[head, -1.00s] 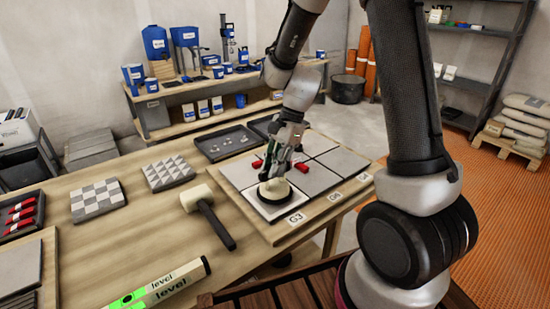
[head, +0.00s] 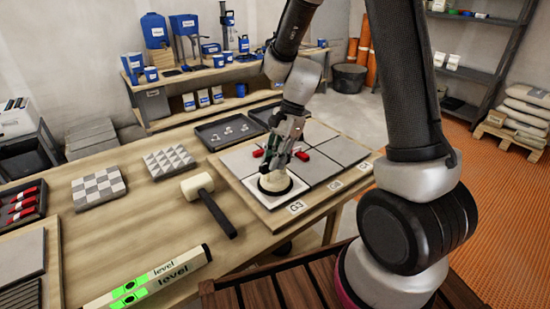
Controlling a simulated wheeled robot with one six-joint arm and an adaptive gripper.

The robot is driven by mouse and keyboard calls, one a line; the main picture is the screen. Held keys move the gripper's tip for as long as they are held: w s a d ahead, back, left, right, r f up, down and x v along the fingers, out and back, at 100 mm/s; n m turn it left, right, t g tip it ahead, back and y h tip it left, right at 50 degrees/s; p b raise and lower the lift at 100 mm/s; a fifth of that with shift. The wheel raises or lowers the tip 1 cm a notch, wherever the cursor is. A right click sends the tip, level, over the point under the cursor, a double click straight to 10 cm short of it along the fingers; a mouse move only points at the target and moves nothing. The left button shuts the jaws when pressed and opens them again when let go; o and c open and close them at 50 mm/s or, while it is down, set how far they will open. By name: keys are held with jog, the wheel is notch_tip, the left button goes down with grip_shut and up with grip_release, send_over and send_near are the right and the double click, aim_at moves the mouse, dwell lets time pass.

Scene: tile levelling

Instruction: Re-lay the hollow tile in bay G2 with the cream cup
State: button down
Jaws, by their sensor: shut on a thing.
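The cream cup (head: 274,184), a round pad with a dark rim, sits on a pale tile (head: 256,194) at the near left corner of the tile board, by the label G3 (head: 296,206). My gripper (head: 276,172) is shut on the cup from above, and its fingers hide part of it. I cannot tell whether the cup presses on the tile or is just above it. The middle near bay, beside a second label (head: 335,186) too small to read surely, holds a grey tile (head: 314,170) lying flat.
Red-handled pieces (head: 302,156) lie on the board behind my gripper. A white-headed mallet (head: 198,186) lies left of the board, and a level (head: 160,277) lies at the table's front. A dark tray (head: 229,145) with small pale pieces stands behind. Bare table lies between the mallet and level.

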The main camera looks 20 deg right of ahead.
jog(key=c, duration=1.2)
grip_release()
jog(key=shift+c, duration=0.2)
jog(key=v, duration=1.2)
jog(key=s+d+r+n+t+h, duration=0.1)
jog(key=s+d+r+n+t, duration=0.1)
jog(key=s, duration=0.4)
jog(key=s+d+r+n+t+h, duration=0.2)
jog(key=s+d+r+n, duration=0.2)
jog(key=s+n, duration=0.3)
jog(key=s+d+r+n+t+h, duration=0.1)
jog(key=s+d+r+n, duration=0.3)
jog(key=s, duration=0.3)
jog(key=shift+s+d+n+t, duration=0.2)
jog(key=shift+n+t, duration=0.2)
jog(key=shift+n, duration=0.3)
